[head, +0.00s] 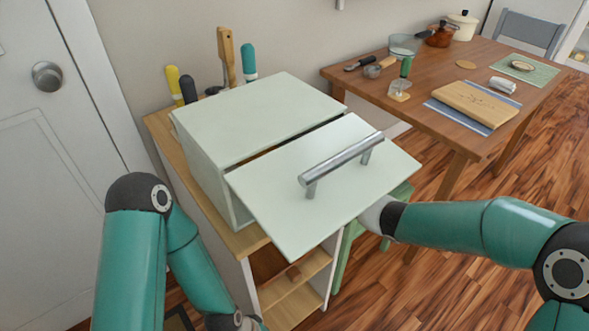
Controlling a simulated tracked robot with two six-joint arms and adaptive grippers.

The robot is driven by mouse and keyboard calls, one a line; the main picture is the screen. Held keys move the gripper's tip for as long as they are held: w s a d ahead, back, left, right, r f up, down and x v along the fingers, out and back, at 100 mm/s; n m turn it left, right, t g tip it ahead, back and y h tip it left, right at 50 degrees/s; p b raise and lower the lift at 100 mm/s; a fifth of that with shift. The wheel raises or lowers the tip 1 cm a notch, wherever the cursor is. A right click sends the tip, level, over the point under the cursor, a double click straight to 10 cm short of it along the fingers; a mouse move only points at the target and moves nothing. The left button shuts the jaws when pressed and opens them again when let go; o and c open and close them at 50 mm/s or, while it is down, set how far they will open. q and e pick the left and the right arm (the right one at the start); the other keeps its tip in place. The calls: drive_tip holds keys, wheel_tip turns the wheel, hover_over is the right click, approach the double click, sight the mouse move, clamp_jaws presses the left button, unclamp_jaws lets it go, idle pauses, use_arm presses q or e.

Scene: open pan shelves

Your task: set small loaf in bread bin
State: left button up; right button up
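The bread bin (262,110) is a pale green-white box on top of a narrow wooden-topped cabinet. Its front door (290,195) with a metal bar handle (340,163) is swung out and tilted, with a dark gap along the bin's top edge. The inside is hidden by the door. I cannot make out a small loaf. My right arm reaches in from the right, and its pale wrist end goes under the door's right edge; the fingers are hidden behind the door. My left arm hangs at the lower left, with its gripper beyond the bottom edge.
Utensils (227,58) stand behind the bin. The cabinet's open shelves (296,290) lie below it. A wooden table (460,70) at the upper right holds a cutting board (478,103), a glass bowl (405,45) and pots. A white door (45,150) is at left.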

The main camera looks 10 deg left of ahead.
idle(0.3)
drive_tip(key=o, duration=1.7)
drive_tip(key=shift+c, duration=0.2)
drive_tip(key=shift+f, duration=0.1)
drive_tip(key=shift+d, duration=0.1)
drive_tip(key=shift+v, duration=3.95)
drive_tip(key=shift+s, duration=0.1)
drive_tip(key=v, duration=1.2)
